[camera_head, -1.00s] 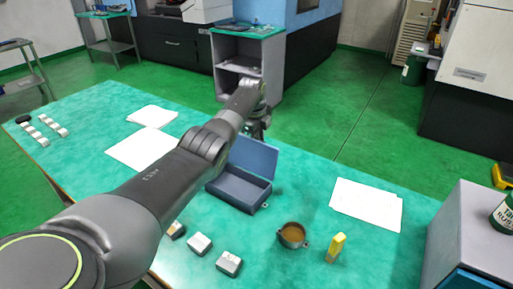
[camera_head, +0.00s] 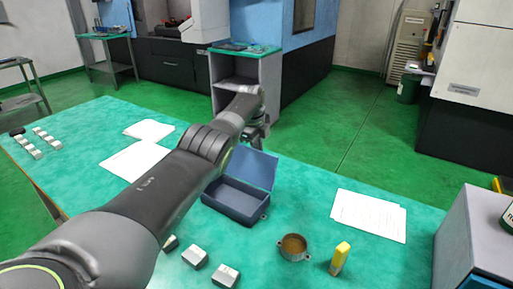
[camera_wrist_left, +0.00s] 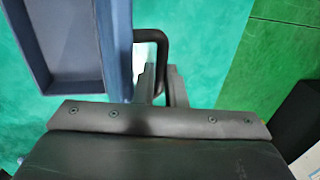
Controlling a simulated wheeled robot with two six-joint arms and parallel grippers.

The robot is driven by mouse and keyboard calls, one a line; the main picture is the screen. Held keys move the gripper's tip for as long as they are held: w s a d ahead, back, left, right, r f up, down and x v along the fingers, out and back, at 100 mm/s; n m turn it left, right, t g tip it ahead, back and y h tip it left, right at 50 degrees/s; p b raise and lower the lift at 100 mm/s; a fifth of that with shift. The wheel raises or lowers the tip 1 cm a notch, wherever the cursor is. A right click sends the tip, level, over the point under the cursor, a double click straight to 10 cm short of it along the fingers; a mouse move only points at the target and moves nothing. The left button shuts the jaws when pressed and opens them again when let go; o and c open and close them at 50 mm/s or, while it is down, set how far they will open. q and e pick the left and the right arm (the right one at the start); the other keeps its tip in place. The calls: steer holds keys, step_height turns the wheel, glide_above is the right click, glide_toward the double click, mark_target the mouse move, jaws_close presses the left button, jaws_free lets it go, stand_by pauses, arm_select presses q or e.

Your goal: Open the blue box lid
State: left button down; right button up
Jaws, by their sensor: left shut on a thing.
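The blue box (camera_head: 233,203) stands on the green table with its open side up and its inside empty. Its lid (camera_head: 253,167) is raised, standing steeply from the back edge. My left gripper (camera_head: 260,138) is behind the lid's upper edge, partly hidden by it and by my arm. In the left wrist view, the box (camera_wrist_left: 65,45) is at the left and the lid (camera_wrist_left: 118,45) shows edge-on. The fingers (camera_wrist_left: 162,85) are closed on a dark loop-shaped handle (camera_wrist_left: 165,48) beside the lid. My right gripper is out of view.
A round brown-filled cup (camera_head: 293,247), a yellow object (camera_head: 340,258) and pale blocks (camera_head: 195,256) are near the front. White papers (camera_head: 368,215) lie at the right, with more papers (camera_head: 138,160) at the left. A grey cabinet (camera_head: 478,235) borders the right side.

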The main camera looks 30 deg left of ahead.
arm_select(q)
steer(key=c, duration=1.9)
jaws_free()
steer(key=shift+w+r, duration=0.4)
steer(key=shift+r, duration=0.05)
steer(key=o, duration=0.4)
steer(key=shift+w+d+f, duration=0.1)
steer(key=shift+w+f, duration=0.25)
steer(key=shift+s+f, duration=0.1)
steer(key=shift+f, duration=0.05)
steer(key=s+r, duration=0.1)
steer(key=r, duration=0.7)
steer(key=s+r, duration=0.2)
steer(key=r, duration=0.7)
steer(key=shift+s+a, duration=0.2)
steer(key=shift+s, duration=0.05)
